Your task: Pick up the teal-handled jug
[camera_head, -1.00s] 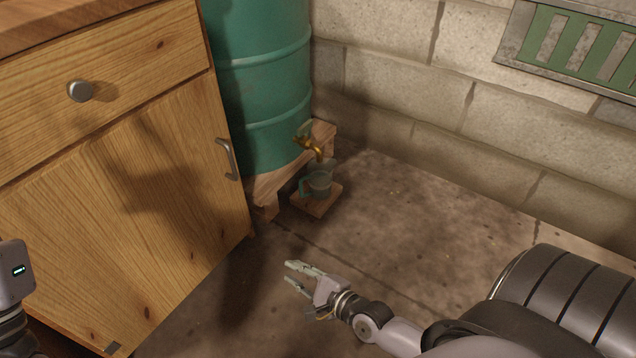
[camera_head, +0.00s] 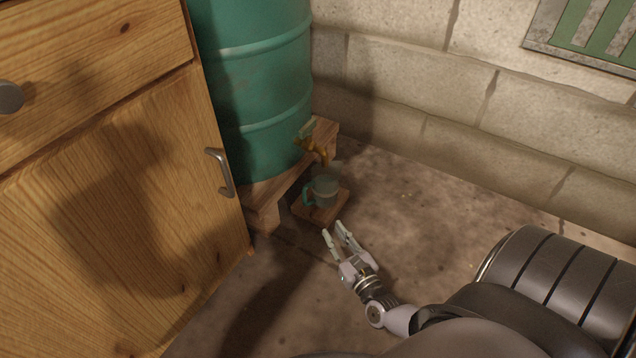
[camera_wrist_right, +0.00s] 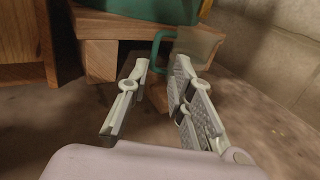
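The jug (camera_head: 327,189) is a small grey vessel with a teal handle on its left side. It stands upright on a low wooden block (camera_head: 312,213) under the brass tap (camera_head: 311,146) of the teal barrel. My right gripper (camera_head: 333,230) is open and empty, just in front of the block and apart from the jug. In the right wrist view the open fingers (camera_wrist_right: 155,100) point toward the jug (camera_wrist_right: 196,44), whose teal handle shows between them; the right finger hides part of the jug. My left gripper is not in view.
The teal barrel (camera_head: 258,90) rests on a wooden stand (camera_head: 262,205) behind and left of the jug. A wooden cabinet (camera_head: 130,190) with a metal handle (camera_head: 220,172) stands at the left. A block wall (camera_head: 440,100) closes the back.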

